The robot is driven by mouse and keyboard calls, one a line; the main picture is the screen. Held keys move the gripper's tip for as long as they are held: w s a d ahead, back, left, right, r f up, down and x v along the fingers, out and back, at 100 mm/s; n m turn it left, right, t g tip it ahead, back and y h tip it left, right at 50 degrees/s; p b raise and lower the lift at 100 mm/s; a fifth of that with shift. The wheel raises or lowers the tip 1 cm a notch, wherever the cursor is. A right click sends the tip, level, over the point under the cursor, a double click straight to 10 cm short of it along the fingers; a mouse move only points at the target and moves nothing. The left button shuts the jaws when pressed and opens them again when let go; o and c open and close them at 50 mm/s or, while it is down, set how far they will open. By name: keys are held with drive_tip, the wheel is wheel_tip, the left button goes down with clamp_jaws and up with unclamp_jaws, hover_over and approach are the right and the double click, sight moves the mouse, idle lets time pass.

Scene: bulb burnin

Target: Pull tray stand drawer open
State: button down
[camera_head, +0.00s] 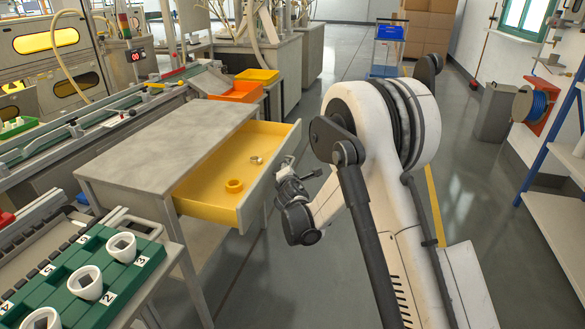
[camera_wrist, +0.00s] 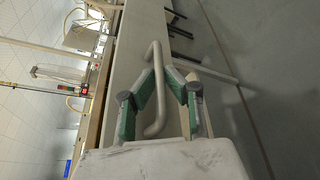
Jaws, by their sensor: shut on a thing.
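The tray stand (camera_head: 165,150) is a grey table with a drawer under its top. The drawer (camera_head: 215,204) is yellow inside and stands pulled out to the right, showing its interior. A yellow ring-shaped piece (camera_head: 234,186) and a small pale ring (camera_head: 256,160) lie in it. My gripper (camera_head: 285,172) is at the drawer's front face. In the wrist view my gripper (camera_wrist: 163,85) has its green-padded fingers closed on the grey bar handle (camera_wrist: 157,110). In the head view the handle is mostly hidden by my gripper.
Orange and yellow bins (camera_head: 240,92) stand behind the tray stand. A green numbered rack (camera_head: 90,275) with white cups is at the front left. A conveyor (camera_head: 90,125) runs along the left.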

drive_tip(key=c, duration=1.8)
unclamp_jaws()
drive_tip(key=v, duration=1.2)
